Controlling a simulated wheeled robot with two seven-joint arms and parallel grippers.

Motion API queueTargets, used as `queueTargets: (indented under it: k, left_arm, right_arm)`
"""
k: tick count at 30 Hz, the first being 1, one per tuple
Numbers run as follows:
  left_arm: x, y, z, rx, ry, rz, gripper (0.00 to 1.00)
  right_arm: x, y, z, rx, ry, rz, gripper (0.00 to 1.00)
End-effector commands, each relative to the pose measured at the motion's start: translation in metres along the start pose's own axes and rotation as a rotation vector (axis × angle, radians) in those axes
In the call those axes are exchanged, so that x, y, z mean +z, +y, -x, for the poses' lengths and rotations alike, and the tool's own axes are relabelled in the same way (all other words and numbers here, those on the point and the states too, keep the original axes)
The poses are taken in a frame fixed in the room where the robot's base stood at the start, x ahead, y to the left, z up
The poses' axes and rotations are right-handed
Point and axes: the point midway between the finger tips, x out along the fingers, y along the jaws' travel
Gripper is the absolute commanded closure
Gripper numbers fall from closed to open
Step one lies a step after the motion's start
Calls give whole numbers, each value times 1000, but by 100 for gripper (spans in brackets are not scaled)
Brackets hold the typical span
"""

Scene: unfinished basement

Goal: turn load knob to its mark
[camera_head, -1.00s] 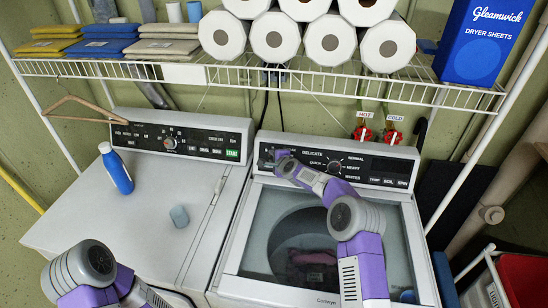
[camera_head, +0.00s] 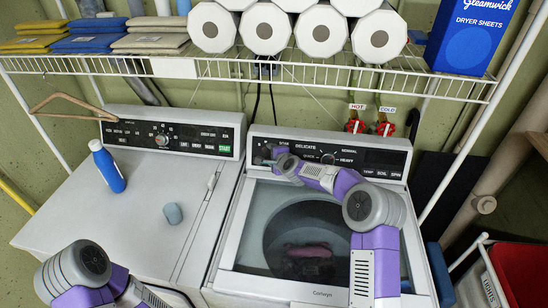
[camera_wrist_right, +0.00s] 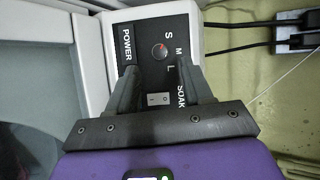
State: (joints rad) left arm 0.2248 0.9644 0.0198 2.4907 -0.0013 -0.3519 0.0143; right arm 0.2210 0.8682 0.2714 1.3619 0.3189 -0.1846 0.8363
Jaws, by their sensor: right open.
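The load knob (camera_wrist_right: 159,51) is a small dark round knob with a reddish pointer line, among the letters S, M and L on the left end of the washer's control panel (camera_head: 375,158). The pointer's exact direction is too small to tell. My right gripper (camera_wrist_right: 158,66) is open, with its fingers on either side of the knob's line and nothing held between them. In the head view the right gripper (camera_head: 270,154) is at the panel's left end and hides the knob. Only my left arm shows at the lower left; its gripper is out of view.
A POWER label and a rocker switch (camera_wrist_right: 158,99) sit close to the knob. The larger washer dial (camera_head: 328,158) is to the right. A wire shelf (camera_head: 300,68) with paper rolls hangs above. The dryer (camera_head: 150,215) with a blue bottle (camera_head: 107,166) stands left.

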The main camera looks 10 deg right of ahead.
Motion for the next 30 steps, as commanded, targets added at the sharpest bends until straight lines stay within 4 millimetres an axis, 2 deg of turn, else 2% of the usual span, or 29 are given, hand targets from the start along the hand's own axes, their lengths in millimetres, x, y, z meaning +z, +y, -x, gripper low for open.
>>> queueTargets:
  k: [3, 9, 24, 26, 30]
  left_arm:
    - [0, -1, -3, 0, 0, 0, 30]
    - [0, -2, -4, 0, 0, 0, 30]
    - [0, -1, -4, 0, 0, 0, 30]
    - [0, 0, -1, 0, 0, 0, 30]
    - [1, 8, 20, 0, 0, 0, 30]
  right_arm:
    - [-1, 0, 14, -1, 1, 0, 50]
    - [0, 0, 26, -1, 1, 0, 50]
    - [0, 0, 28, 0, 0, 0, 50]
    - [1, -3, 29, 0, 0, 0, 50]
    - [4, -24, 38, 0, 0, 0, 50]
